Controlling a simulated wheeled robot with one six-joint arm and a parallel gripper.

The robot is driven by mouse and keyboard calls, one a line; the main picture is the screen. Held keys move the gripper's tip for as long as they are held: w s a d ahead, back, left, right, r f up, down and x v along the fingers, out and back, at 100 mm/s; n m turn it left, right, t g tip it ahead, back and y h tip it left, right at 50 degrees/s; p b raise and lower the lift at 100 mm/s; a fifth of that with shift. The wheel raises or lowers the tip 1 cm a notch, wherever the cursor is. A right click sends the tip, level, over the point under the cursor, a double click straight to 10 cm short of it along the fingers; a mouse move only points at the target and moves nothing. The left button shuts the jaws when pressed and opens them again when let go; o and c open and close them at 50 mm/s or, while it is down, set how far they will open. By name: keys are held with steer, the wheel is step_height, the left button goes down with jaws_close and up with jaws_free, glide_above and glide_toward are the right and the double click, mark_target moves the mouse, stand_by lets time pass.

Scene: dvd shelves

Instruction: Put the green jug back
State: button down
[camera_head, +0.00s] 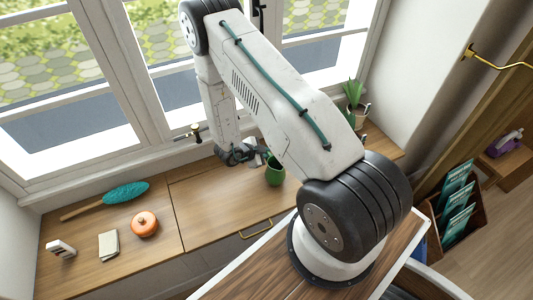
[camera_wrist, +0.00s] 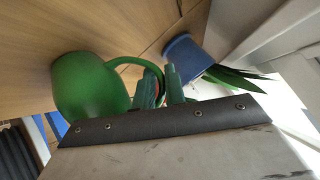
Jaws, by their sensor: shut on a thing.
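The green jug (camera_head: 274,173) is at the wooden counter under the window, partly behind my arm. In the wrist view the jug (camera_wrist: 88,88) fills the left side, and its handle reaches right to the fingers. My gripper (camera_wrist: 160,88) is shut on the handle there. In the head view my gripper (camera_head: 256,156) is small and partly hidden by my arm, just behind the jug. I cannot tell whether the jug's base touches the counter.
A teal duster (camera_head: 125,193), an orange lidded pot (camera_head: 145,224), a folded cloth (camera_head: 108,245) and a small white item (camera_head: 61,248) lie on the left counter. A potted plant (camera_head: 354,97) stands right of the jug. A case rack (camera_head: 470,222) is at right.

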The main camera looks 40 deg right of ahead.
steer(key=shift+f, duration=0.1)
steer(key=c, duration=1.5)
jaws_free()
steer(key=shift+o, duration=0.2)
